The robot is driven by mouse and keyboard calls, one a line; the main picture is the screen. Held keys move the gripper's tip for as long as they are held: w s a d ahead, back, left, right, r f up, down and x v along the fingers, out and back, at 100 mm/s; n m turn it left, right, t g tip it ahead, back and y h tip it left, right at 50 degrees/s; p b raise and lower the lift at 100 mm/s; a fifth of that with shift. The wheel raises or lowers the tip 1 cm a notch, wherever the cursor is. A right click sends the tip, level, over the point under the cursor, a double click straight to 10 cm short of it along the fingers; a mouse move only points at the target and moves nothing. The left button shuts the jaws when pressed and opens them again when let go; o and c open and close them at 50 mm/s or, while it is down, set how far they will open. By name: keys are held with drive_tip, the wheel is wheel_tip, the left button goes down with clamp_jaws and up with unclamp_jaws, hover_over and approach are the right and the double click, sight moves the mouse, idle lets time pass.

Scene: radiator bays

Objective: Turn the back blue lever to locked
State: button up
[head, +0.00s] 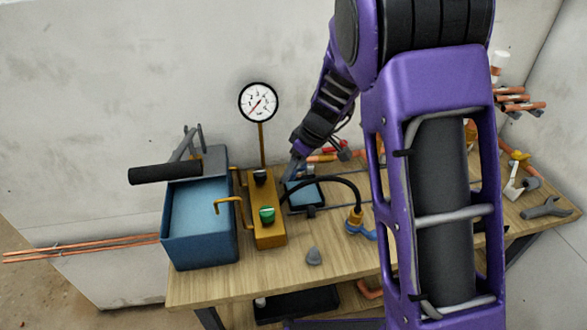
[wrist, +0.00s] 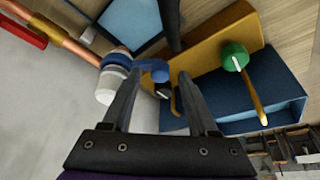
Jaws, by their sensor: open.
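In the wrist view, a blue lever (wrist: 153,68) sits on a white and grey valve body (wrist: 108,84) at the end of a copper pipe (wrist: 70,42). My gripper (wrist: 162,75) is open, its two dark fingers on either side of the lever's outer part. I cannot tell whether they touch it, or which setting the lever has. In the head view my gripper (head: 291,172) is at the back of the bench, just behind the yellow pump block; the back lever is not clear there. Another blue-handled brass fitting (head: 360,229) is nearer the front.
The yellow block (head: 268,218) with a green knob (head: 267,214) and gauge (head: 258,101) stands close to my gripper, beside a blue tank (head: 200,248). A black hose (head: 335,180) arches nearby. A wrench (head: 546,208) lies at the right. The bench front is mostly clear.

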drive_tip(key=shift+f, duration=0.15)
drive_tip(key=shift+c, duration=0.2)
clamp_jaws()
idle(1.2)
